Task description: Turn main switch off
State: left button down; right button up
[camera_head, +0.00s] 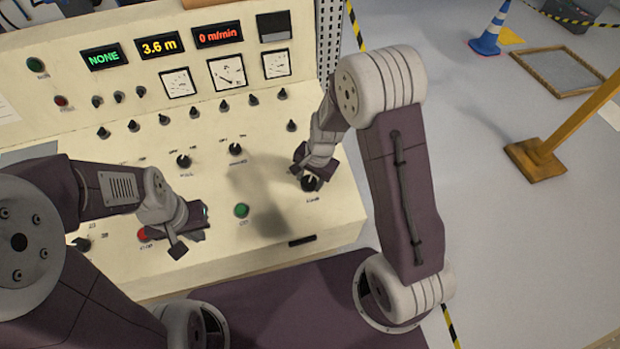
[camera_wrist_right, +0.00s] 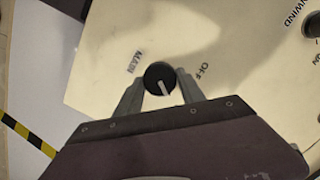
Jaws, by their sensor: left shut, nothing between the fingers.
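The main switch is a round black knob with a white pointer line, at the right end of the cream control panel in the head view (camera_head: 310,184). In the right wrist view the knob (camera_wrist_right: 160,76) sits between the lettering MAIN and OFF, and its pointer line runs down and slightly right. My right gripper (camera_wrist_right: 160,86) has one finger against each side of the knob; it also shows in the head view (camera_head: 308,172). My left gripper (camera_head: 190,232) is shut and empty above the panel's lower left part, near a red button (camera_head: 143,234).
Open floor lies to the right, with a yellow post (camera_head: 570,125) and a blue cone (camera_head: 488,40).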

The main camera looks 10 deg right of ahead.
jog(key=shift+c, duration=1.3)
jog(key=shift+r, duration=0.1)
jog(key=n+p, duration=0.1)
jog(key=n, duration=0.1)
jog(key=shift+r+n, duration=0.1)
jog(key=shift+n, duration=0.3)
jog(key=n+h+p, duration=0.1)
jog(key=n, duration=0.2)
jog(key=shift+w+a+n+g, duration=0.1)
jog(key=shift+a+n+g, duration=0.05)
jog(key=shift+n+g, duration=0.2)
jog(key=n+p, duration=0.1)
jog(key=n, duration=0.2)
jog(key=shift+n, duration=0.25)
jog(key=shift+a+n+h, duration=0.1)
jog(key=shift+n+h, duration=0.4)
jog(key=shift+n, duration=1.3)
